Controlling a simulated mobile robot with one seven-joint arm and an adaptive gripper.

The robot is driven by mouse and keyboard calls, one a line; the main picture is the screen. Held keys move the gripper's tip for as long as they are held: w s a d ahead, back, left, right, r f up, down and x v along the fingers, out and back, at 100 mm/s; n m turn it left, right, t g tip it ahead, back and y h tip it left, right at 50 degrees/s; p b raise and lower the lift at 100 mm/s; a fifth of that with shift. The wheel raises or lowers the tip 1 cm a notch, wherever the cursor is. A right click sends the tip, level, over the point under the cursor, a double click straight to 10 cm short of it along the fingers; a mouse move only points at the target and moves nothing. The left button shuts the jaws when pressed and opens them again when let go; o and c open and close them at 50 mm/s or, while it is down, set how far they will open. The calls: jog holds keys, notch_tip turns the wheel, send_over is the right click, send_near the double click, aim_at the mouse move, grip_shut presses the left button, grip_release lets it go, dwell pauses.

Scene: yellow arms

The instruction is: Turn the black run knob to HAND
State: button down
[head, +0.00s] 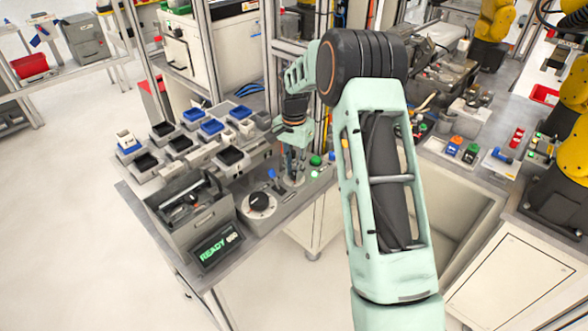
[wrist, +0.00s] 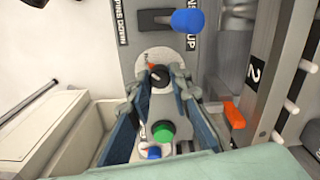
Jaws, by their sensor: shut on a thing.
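The black run knob (wrist: 160,77) sits on a round pale plate at the top middle of the wrist view. Small marks on the plate's rim are too small to read, so I cannot tell which setting the knob points at. My gripper (wrist: 161,88) is shut on the knob, one finger on each side of it. In the head view my gripper (head: 292,168) reaches down to the panel at the bench's front, beside the blue-handled lever (head: 271,174). The knob is mostly hidden there behind the fingers.
A green button (wrist: 162,131) and a blue button (wrist: 153,152) lie between my fingers. A READY display (head: 218,248) and black and blue trays stand left.

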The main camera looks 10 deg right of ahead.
jog(key=shift+n, duration=0.3)
jog(key=n+b, duration=0.1)
jog(key=n, duration=0.3)
jog(key=n+b, duration=0.1)
jog(key=n, duration=0.3)
jog(key=shift+n, duration=0.3)
jog(key=n, duration=0.8)
jog(key=shift+w+n, duration=0.1)
jog(key=shift+n, duration=0.3)
jog(key=c, duration=1.8)
grip_release()
jog(key=shift+o, duration=0.2)
